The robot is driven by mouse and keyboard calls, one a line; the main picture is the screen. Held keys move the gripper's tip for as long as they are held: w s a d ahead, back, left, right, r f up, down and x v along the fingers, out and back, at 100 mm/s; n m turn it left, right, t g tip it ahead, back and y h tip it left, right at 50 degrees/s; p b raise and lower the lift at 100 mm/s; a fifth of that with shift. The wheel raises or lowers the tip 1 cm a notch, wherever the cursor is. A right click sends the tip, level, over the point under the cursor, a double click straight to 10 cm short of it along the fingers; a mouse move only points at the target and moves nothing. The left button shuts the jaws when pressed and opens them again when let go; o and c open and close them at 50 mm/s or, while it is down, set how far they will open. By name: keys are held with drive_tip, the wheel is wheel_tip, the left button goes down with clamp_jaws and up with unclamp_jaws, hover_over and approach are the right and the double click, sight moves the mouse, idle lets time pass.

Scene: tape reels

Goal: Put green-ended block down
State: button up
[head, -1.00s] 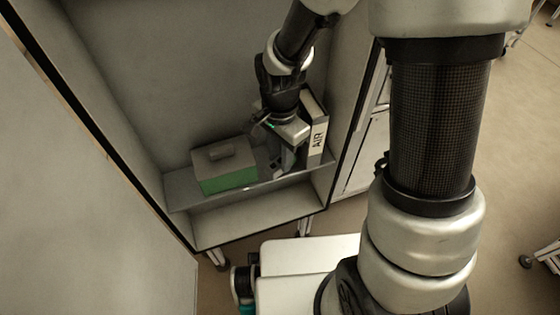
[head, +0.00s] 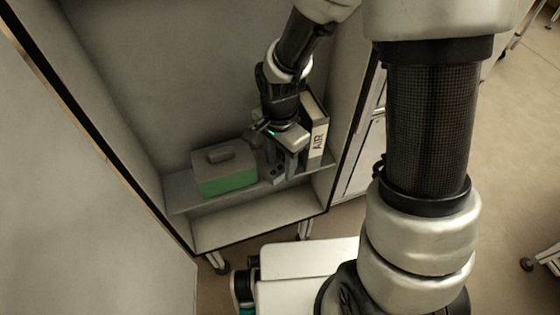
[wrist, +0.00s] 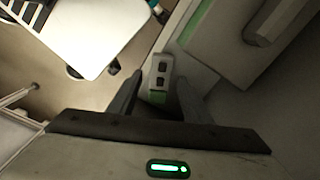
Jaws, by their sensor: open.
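The green-ended block (wrist: 161,72) is a small grey block with two dark recesses on its face and a green end nearest my gripper in the wrist view. In the head view the block (head: 278,174) sits low between my fingers, at the shelf surface (head: 183,196). My gripper (head: 281,163) points down over the shelf. Its jaws are open, with one finger on each side of the block. The wrist view also shows my gripper (wrist: 158,100) with gaps beside the block. The block's underside is hidden.
A grey box with a green front (head: 227,171) and a handled lid stands just left on the same shelf. A white binder marked AIR (head: 317,138) stands close on the right. Cabinet walls enclose the shelf. A lower shelf (head: 255,222) is empty.

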wheel_tip(320, 180, up, 12)
drive_tip(key=p, duration=0.3)
wheel_tip(320, 180, up, 10)
drive_tip(key=n+t, duration=0.3)
drive_tip(key=n, duration=0.1)
hover_over(280, 168)
drive_tip(key=s+d, duration=0.3)
drive_tip(key=d, duration=0.3)
drive_tip(key=s+d+r+n+t, duration=0.2)
drive_tip(key=s+d+r+n, duration=0.2)
drive_tip(key=s+r+n, duration=0.2)
drive_tip(key=shift+s+d+r+t, duration=0.35)
drive_tip(key=shift+s+r, duration=0.15)
drive_tip(key=shift+s, duration=0.15)
drive_tip(key=shift+r, duration=0.1)
